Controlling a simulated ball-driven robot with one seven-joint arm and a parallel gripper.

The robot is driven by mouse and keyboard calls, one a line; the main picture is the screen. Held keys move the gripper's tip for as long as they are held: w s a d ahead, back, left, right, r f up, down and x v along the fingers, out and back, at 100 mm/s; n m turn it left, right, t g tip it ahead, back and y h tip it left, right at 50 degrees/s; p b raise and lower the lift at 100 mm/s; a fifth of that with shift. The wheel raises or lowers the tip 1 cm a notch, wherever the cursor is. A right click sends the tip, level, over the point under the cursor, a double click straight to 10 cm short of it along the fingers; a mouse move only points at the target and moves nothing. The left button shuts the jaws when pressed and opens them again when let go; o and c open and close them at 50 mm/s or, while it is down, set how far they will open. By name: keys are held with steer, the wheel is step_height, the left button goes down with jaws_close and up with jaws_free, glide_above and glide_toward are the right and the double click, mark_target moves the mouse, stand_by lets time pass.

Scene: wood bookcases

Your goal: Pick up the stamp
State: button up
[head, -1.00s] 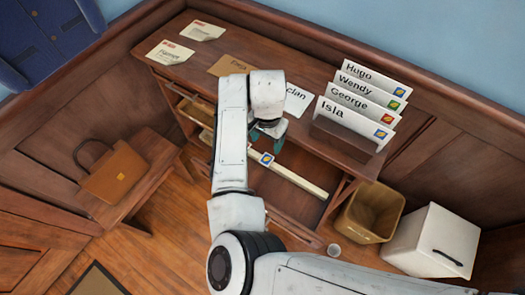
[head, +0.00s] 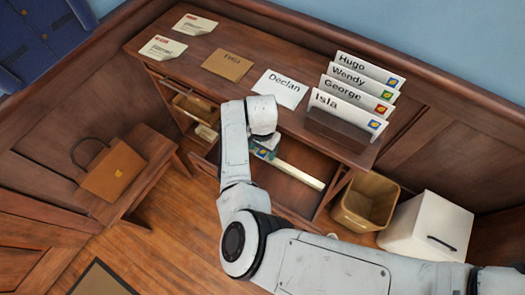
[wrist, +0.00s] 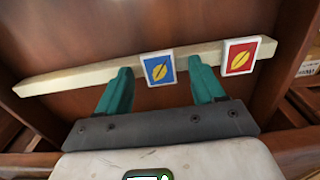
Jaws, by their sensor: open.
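A blue stamp with a yellow leaf (wrist: 159,70) stands against a long pale bar (wrist: 75,78) inside the open drawer (head: 294,190). My gripper (wrist: 160,64) is open, with its teal fingers on either side of the blue stamp in the wrist view. I cannot tell how deep the fingers reach or whether they touch it. A red stamp with a yellow leaf (wrist: 240,57) stands on the same bar, to the right of the right finger. In the head view my arm partly covers the gripper and the stamps.
The desk holds an envelope rack (head: 339,133), a Declan envelope (head: 280,91), a brown envelope (head: 228,63) and two notes. Another open drawer (head: 195,108) is at the left. A bin (head: 366,201) and a white cabinet (head: 428,222) stand at the right.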

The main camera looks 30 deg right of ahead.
stand_by(0.4)
steer(key=c, duration=1.1)
